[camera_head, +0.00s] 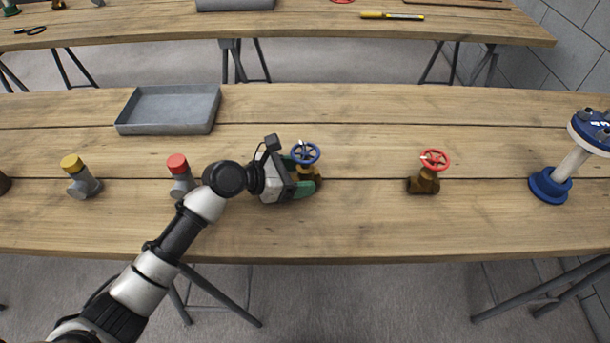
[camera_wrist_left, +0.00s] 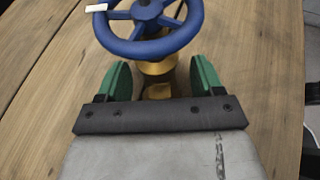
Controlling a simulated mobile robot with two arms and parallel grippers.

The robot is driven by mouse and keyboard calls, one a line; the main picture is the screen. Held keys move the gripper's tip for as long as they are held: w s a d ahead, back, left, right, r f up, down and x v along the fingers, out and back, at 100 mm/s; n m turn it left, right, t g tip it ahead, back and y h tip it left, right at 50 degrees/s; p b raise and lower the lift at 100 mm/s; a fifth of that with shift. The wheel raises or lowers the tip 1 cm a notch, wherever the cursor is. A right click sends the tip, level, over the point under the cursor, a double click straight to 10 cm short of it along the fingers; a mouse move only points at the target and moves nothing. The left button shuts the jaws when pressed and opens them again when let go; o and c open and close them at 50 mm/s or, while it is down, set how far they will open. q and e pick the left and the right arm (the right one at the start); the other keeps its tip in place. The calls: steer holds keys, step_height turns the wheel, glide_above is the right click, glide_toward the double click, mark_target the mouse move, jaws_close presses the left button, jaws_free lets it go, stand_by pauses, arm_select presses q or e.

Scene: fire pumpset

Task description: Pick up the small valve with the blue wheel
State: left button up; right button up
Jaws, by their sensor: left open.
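The small valve with the blue wheel (camera_head: 305,153) stands upright on the wooden table, near the middle in the head view. It has a brass body, and its blue wheel fills the top of the left wrist view (camera_wrist_left: 150,28). My left gripper (camera_head: 305,176) is low at the valve, coming from the left. Its green fingers (camera_wrist_left: 160,80) are open, one on each side of the brass body below the wheel. The lower part of the body is partly hidden by the gripper. My right gripper is not in view.
A valve with a red wheel (camera_head: 425,172) stands to the right. A blue flanged pipe piece (camera_head: 566,172) is at the far right. Red-capped (camera_head: 179,175) and yellow-capped (camera_head: 80,176) fittings stand left. A grey tray (camera_head: 168,128) lies at back left. The table between the two wheel valves is clear.

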mark_target(308, 161)
arm_select(q)
steer(key=shift+x, duration=0.9)
steer(key=shift+w, duration=0.1)
steer(key=shift+c, duration=0.5)
jaws_close()
steer(key=shift+r, duration=0.1)
steer(key=shift+r, duration=0.5)
steer(key=r, duration=0.1)
steer(key=r+p, duration=0.1)
steer(key=r, duration=0.1)
steer(key=shift+d+r, duration=0.25)
steer(key=shift+r, duration=0.1)
steer(key=s+d+r+p, duration=0.2)
steer(key=s+d+r, duration=0.4)
steer(key=d, duration=0.3)
steer(key=shift+d, duration=0.25)
